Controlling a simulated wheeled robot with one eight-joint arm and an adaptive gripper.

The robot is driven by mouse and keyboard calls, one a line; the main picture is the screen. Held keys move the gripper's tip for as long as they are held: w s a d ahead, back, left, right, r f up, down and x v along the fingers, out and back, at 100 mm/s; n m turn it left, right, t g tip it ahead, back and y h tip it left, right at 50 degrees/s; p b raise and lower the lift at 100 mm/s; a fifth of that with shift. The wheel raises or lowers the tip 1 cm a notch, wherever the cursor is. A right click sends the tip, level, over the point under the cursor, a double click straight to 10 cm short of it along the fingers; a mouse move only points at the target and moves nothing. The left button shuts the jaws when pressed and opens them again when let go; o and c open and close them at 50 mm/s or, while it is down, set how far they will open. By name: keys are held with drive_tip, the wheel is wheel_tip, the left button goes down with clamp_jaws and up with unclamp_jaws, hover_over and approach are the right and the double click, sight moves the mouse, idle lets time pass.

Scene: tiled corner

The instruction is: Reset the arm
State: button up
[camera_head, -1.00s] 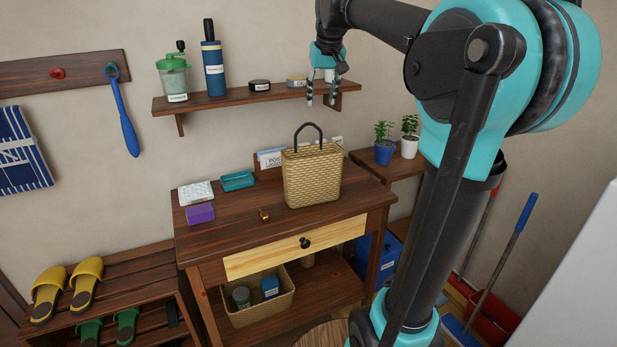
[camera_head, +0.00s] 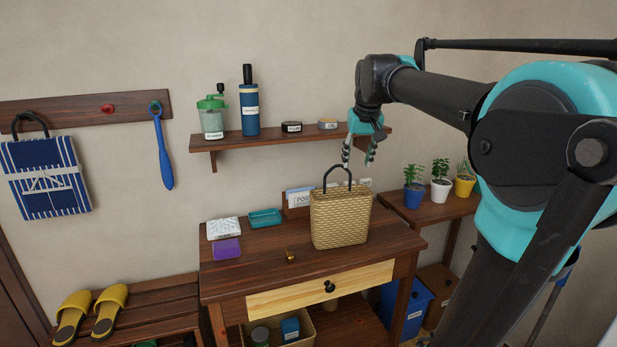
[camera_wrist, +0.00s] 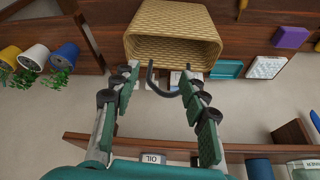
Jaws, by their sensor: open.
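My gripper (camera_head: 358,157) is open and empty, its fingers pointing down in front of the right part of the wall shelf. In the head view it hangs just above and to the right of the handle of a woven basket bag (camera_head: 340,218). The bag stands upright on the wooden table (camera_head: 225,283). In the wrist view, which looks inverted, the two fingers (camera_wrist: 160,85) are spread apart and the bag's dark handle shows between them, with the bag body (camera_wrist: 172,22) beyond. I cannot tell how far apart the fingers and handle are.
The wall shelf (camera_head: 285,140) holds a green-lidded jar (camera_head: 212,121), a blue bottle (camera_head: 249,115) and two small tins. Potted plants (camera_head: 440,190) stand right of the table. A purple box (camera_head: 226,249) and teal tray (camera_head: 265,217) lie on the table.

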drive_tip(key=s+d+f, duration=0.1)
drive_tip(key=s+f, duration=0.7)
drive_tip(key=f, duration=0.3)
drive_tip(key=s+f, duration=0.7)
drive_tip(key=f, duration=0.4)
drive_tip(key=s+d+f, duration=0.1)
drive_tip(key=s+f, duration=0.7)
drive_tip(key=f, duration=0.4)
drive_tip(key=shift+s+d+m, duration=0.3)
drive_tip(key=shift+s+d, duration=0.05)
